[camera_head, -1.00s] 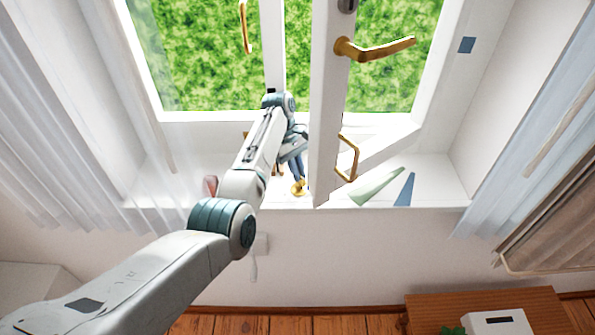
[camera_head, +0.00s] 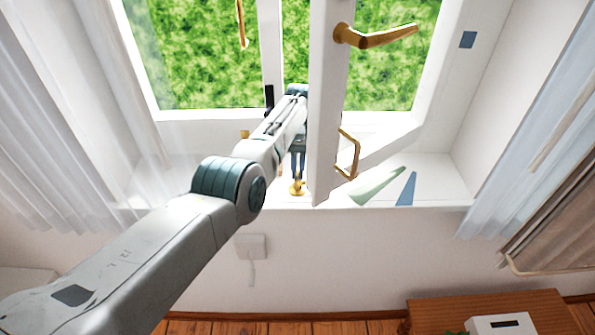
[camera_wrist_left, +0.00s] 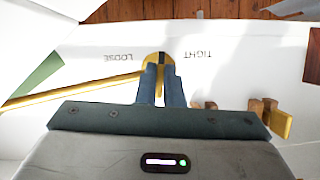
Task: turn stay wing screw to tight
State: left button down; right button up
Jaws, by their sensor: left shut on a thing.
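The brass wing screw (camera_head: 297,188) stands on the white sill, beside the lower edge of the open window sash. In the left wrist view its round brass base (camera_wrist_left: 152,59) lies between the upside-down words LOOSE (camera_wrist_left: 118,57) and TIGHT (camera_wrist_left: 196,53). My left gripper (camera_head: 298,176) points down at it, and its blue fingers (camera_wrist_left: 161,82) are shut on the wing screw. The fingers hide most of the wing. A long brass stay bar (camera_wrist_left: 75,88) runs left from beside the screw. My right gripper is not in view.
The open sash (camera_head: 327,110) with its brass handle (camera_head: 375,38) stands close to the right of my left gripper. Green (camera_head: 378,187) and blue (camera_head: 406,189) wedges lie on the sill to the right. Small wooden pegs (camera_wrist_left: 262,108) show in the left wrist view.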

pick_arm(q)
jog(key=shift+w+r+m, duration=0.15)
jog(key=shift+r+m, duration=0.1)
jog(key=shift+m, duration=0.35)
jog(key=c, duration=1.7)
grip_release()
jog(key=shift+c, duration=0.2)
jog(key=shift+o, duration=0.9)
jog(key=shift+f, duration=0.15)
